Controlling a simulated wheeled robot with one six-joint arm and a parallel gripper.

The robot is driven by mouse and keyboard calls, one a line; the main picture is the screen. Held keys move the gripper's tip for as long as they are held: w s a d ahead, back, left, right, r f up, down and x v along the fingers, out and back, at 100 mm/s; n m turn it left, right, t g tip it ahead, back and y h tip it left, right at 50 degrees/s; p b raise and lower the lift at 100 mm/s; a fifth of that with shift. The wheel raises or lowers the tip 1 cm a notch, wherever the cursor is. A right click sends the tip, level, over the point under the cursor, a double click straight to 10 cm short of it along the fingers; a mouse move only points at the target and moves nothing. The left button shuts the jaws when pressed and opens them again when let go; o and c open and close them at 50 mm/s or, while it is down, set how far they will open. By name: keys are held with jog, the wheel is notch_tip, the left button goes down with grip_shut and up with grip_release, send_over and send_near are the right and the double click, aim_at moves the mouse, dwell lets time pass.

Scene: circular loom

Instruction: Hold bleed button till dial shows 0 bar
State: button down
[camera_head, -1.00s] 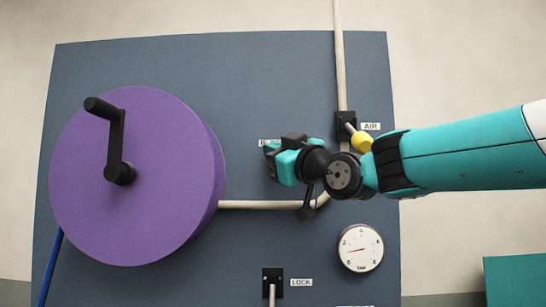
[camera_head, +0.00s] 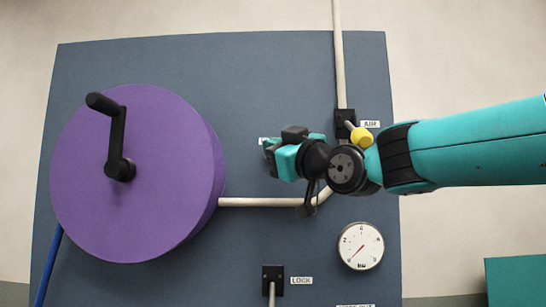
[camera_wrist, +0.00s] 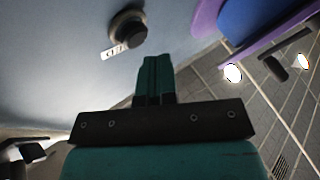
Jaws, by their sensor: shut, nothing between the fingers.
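The dial (camera_head: 361,246) is a white round gauge at the lower right of the panel. Its red needle points to the lower left, below the 2, close to the low end; the small marks there are hard to read. A round black button (camera_wrist: 128,32) with a white label beside it shows in the wrist view; I take it as the bleed button. My gripper hides it in the head view. My gripper (camera_head: 270,154) is shut and empty in front of the panel. In the wrist view its fingertips (camera_wrist: 154,60) appear apart from the button.
A purple wheel (camera_head: 130,205) with a black crank (camera_head: 117,140) fills the panel's left. A yellow-tipped AIR lever (camera_head: 362,137) sits close to my wrist. A LOCK fitting (camera_head: 272,274) is below. A pale pipe (camera_head: 258,202) runs behind my gripper.

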jog(key=shift+s+a+b, duration=0.1)
jog(key=shift+s+b, duration=1.6)
jog(key=shift+s, duration=0.8)
dwell(0.8)
